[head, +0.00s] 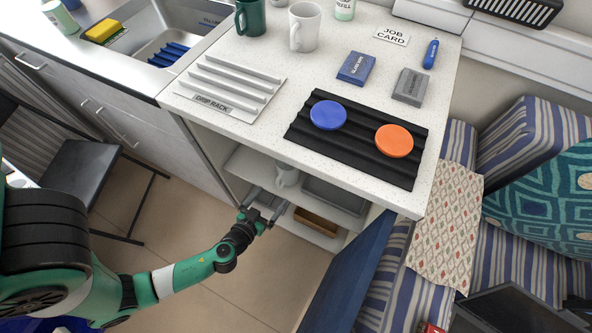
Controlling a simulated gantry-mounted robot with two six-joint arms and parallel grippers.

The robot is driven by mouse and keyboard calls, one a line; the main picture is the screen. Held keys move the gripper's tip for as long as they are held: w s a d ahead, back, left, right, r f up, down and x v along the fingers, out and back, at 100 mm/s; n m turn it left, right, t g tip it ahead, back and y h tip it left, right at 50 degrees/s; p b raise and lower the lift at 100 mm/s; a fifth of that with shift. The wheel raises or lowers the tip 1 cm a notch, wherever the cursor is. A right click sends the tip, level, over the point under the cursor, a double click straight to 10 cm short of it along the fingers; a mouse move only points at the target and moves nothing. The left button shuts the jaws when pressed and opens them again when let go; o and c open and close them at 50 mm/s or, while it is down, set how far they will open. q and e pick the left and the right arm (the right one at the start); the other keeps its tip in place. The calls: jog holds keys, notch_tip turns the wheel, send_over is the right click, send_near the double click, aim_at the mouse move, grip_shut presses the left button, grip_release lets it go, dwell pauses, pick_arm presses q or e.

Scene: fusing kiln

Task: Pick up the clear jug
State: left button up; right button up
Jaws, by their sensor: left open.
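A pale jug-like vessel (287,176) stands on the upper shelf inside the open cupboard under the counter. It may be the clear jug; it is small and shaded, so I cannot tell whether it is clear. The counter edge is just above it. My left gripper (267,204) is open at the cupboard opening, below and slightly left of the vessel, and apart from it as seen here. I see nothing between its fingers. My right gripper is not in view.
The blue cupboard door (345,275) stands open to the right. A grey tray (335,198) is beside the vessel, and a brown box (316,222) lies below. On the counter are a drip rack (228,84), a white mug (304,27) and a black ridged mat (345,153).

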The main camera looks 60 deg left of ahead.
aim_at(284, 180)
pick_arm(q)
jog(key=x, duration=0.7)
jog(key=r+x, duration=0.1)
jog(key=x, duration=0.3)
jog(key=shift+w+a+b, duration=0.15)
jog(key=shift+w+b, duration=0.15)
jog(key=shift+b, duration=0.1)
jog(key=shift+s, duration=0.15)
jog(key=shift+c, duration=0.6)
jog(key=c, duration=1)
